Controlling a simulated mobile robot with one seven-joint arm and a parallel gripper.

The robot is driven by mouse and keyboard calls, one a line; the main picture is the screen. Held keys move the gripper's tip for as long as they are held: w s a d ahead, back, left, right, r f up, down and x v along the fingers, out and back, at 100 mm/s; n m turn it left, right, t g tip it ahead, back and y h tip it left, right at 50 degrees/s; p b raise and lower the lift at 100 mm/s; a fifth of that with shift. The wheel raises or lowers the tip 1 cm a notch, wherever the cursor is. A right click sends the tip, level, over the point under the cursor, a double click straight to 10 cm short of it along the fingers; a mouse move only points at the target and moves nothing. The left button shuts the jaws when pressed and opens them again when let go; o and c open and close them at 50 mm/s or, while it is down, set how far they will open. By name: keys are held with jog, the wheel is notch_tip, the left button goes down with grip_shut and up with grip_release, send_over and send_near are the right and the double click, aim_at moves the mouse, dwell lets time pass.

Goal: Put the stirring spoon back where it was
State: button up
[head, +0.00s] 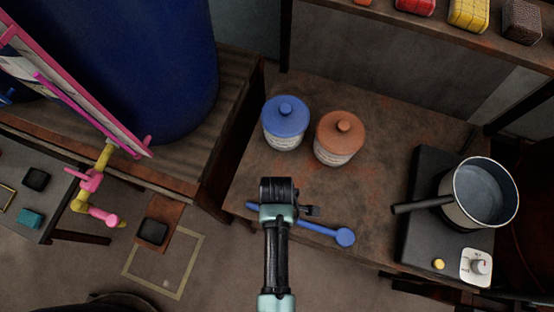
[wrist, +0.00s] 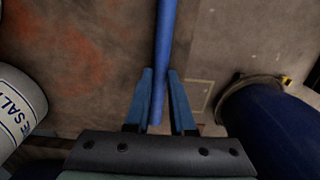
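The blue stirring spoon (head: 320,230) has a long thin handle and a round end at its right. In the head view it lies across the front part of the brown table, and my gripper (head: 279,212) covers part of its handle. The handle's other end shows left of my gripper. In the wrist view the handle (wrist: 165,45) runs from the top edge down between the two blue fingers. My gripper (wrist: 160,72) has a fingertip close against each side of it, with no clear gap. I cannot tell whether the spoon touches the table.
On the table (head: 385,130) stand a blue lidded jar (head: 286,120) and an orange lidded jar (head: 340,138). A pot (head: 484,192) sits on a black hotplate (head: 415,235) at right, its handle pointing left. A large blue vat (head: 150,70) stands left. A shelf runs along the back.

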jog(key=o, duration=0.5)
jog(key=shift+f, duration=0.15)
notch_tip(320, 180, up, 13)
jog(key=p, duration=0.1)
dwell(0.8)
